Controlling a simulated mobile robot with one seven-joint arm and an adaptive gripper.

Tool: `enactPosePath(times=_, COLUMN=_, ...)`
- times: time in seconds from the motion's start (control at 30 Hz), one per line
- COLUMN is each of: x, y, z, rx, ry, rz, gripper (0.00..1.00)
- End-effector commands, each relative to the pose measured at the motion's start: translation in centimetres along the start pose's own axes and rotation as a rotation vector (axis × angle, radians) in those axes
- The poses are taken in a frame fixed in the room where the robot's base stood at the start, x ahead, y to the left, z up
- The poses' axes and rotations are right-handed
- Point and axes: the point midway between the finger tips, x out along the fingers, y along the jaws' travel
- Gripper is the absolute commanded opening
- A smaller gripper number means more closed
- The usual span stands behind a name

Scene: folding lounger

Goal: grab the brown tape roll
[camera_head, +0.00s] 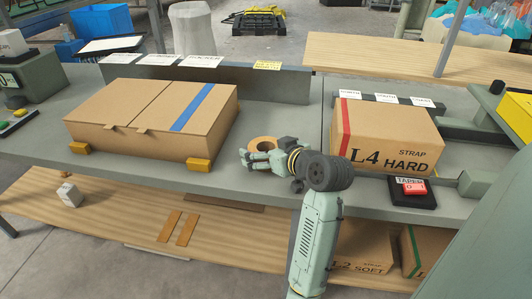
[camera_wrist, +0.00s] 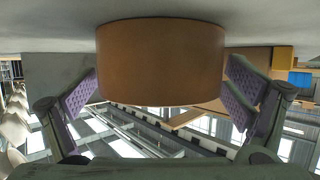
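The brown tape roll (camera_head: 263,139) lies on the grey workbench, right of the large cardboard box, partly hidden behind my gripper (camera_head: 252,155) in the head view. In the wrist view the brown roll (camera_wrist: 160,62) fills the upper middle, its curved side facing the camera. My gripper's two purple-padded fingers (camera_wrist: 160,88) are spread wide, one at each side of the roll. The roll still rests on the bench surface.
A large cardboard box with a blue stripe (camera_head: 155,115) stands left on the workbench (camera_head: 60,150). Bare bench lies around the roll.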

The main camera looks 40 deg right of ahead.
Motion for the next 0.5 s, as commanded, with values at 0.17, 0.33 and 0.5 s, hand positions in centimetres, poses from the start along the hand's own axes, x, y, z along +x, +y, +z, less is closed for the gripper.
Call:
enactPosePath(times=0.17, x=-0.03, y=0.01, z=-0.02, rx=0.000, ry=0.000, rz=0.000, gripper=0.80)
enactPosePath(times=0.33, x=-0.04, y=0.01, z=-0.03, rx=0.000, ry=0.000, rz=0.000, gripper=0.69)
enactPosePath(times=0.5, x=-0.04, y=0.00, z=-0.03, rx=0.000, ry=0.000, rz=0.000, gripper=0.57)
